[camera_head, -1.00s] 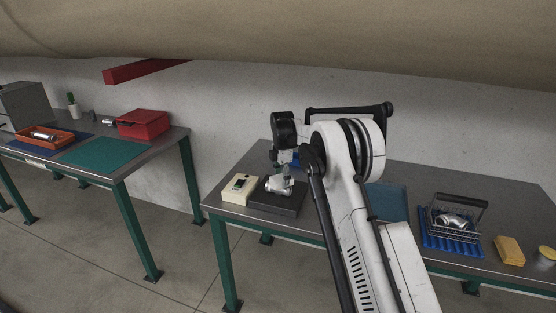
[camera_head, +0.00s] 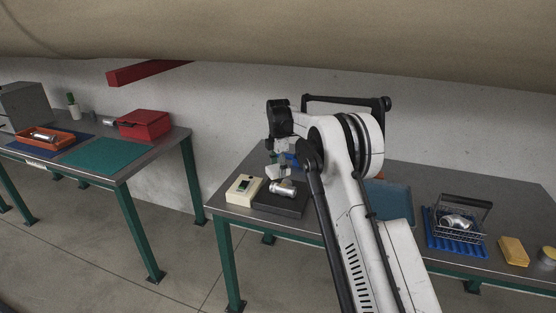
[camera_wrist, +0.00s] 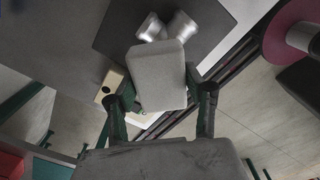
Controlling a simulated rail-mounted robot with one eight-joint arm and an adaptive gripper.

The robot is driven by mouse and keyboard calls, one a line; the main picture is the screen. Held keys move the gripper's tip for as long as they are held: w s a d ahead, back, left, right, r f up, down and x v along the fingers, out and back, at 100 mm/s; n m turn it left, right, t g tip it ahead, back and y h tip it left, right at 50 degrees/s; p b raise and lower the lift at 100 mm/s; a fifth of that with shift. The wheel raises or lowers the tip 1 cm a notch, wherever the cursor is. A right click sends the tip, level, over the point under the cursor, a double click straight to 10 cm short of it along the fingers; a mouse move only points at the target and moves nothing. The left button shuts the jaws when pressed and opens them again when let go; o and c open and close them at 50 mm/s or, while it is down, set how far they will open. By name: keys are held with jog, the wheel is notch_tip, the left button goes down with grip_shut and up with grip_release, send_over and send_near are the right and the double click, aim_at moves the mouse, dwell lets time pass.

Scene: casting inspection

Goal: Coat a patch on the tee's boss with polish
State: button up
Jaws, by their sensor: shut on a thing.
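The silver tee (camera_head: 284,187) lies on a dark plate (camera_head: 279,204) at the left end of the near table. In the wrist view, part of the tee (camera_wrist: 181,27) shows beyond the held block, on the dark plate (camera_wrist: 115,32). My gripper (camera_head: 272,168) is above and slightly left of the tee. In the wrist view, its two dark fingers (camera_wrist: 160,100) are shut on a pale grey block (camera_wrist: 158,72). The block hides part of the tee. The block and tee look apart in the head view. I cannot make out the boss or any polish on it.
A cream box (camera_head: 243,189) stands just left of the plate. To the right are a blue mat (camera_head: 392,203), a wire basket (camera_head: 462,234) with a silver fitting, a yellow block (camera_head: 513,251) and a small tin (camera_head: 548,256). Another table (camera_head: 150,166) stands at left.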

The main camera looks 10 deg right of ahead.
jog(key=shift+r+p, duration=0.5)
jog(key=shift+r, duration=1.3)
